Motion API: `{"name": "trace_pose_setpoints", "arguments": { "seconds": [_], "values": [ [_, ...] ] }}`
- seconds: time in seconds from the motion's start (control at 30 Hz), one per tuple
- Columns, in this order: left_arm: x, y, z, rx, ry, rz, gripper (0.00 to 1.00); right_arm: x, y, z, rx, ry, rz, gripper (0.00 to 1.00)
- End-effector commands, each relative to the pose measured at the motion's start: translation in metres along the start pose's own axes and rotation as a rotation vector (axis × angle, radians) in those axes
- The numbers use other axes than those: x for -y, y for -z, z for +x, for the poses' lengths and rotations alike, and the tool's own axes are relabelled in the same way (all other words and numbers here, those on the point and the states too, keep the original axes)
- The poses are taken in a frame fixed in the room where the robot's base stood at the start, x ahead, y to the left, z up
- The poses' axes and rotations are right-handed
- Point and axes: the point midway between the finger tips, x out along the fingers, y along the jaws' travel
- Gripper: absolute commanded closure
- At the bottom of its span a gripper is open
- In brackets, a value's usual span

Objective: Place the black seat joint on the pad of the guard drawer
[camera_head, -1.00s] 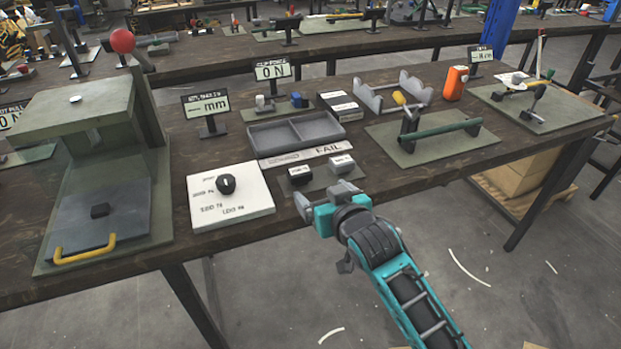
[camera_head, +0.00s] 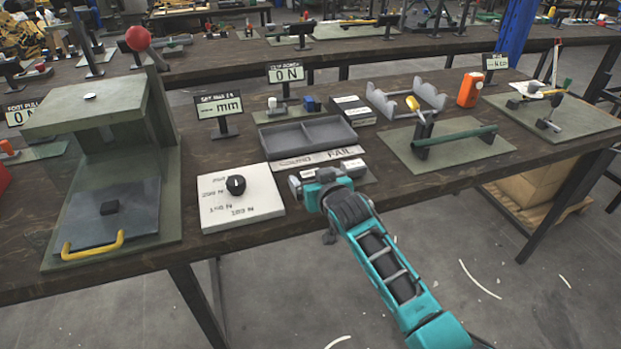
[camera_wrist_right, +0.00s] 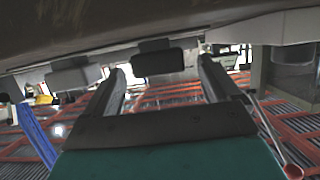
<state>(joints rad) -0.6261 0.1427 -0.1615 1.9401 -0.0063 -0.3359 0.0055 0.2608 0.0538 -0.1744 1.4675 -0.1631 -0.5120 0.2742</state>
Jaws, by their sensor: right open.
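The guard drawer (camera_head: 135,195) is a dark plate with a yellow handle at the press on the left. A small black pad (camera_head: 108,208) sits near its middle. In the right wrist view, the black seat joint (camera_wrist_right: 158,62) shows between the tips of my open right gripper (camera_wrist_right: 160,72). I cannot tell whether the fingers touch it. A grey seat joint (camera_wrist_right: 75,76) is beside it, outside the fingers. My left gripper is not in view.
The white dial panel (camera_head: 222,207) lies between the press and my right gripper. The grey divided tray (camera_head: 290,140) and the FAIL strip (camera_head: 318,157) lie behind the gripper. The press's upper body (camera_head: 85,110) overhangs the drawer's rear. A green rod on a stand (camera_head: 460,134) is at right.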

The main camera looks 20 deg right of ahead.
Motion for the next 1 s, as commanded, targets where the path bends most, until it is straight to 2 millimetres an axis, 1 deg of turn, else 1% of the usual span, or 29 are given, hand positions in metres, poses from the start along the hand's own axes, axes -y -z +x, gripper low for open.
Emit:
{"name": "trace_pose_setpoints", "arguments": {
  "seconds": [0.03,0.13,0.43,0.47,1.0],
  "values": [
    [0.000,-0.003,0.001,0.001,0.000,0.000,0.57,0.000,-0.001,0.006,0.001,0.000,0.000,0.11],
    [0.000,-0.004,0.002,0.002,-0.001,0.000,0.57,0.000,-0.001,0.014,0.000,0.000,0.001,0.11],
    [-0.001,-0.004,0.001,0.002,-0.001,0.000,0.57,0.000,0.000,0.017,0.000,0.000,0.001,0.11],
    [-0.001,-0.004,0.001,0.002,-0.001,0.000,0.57,0.000,0.000,0.017,0.000,0.000,0.001,0.12],
    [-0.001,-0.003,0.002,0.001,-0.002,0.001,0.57,0.000,-0.001,0.017,0.000,0.000,0.000,0.64]
  ]
}}
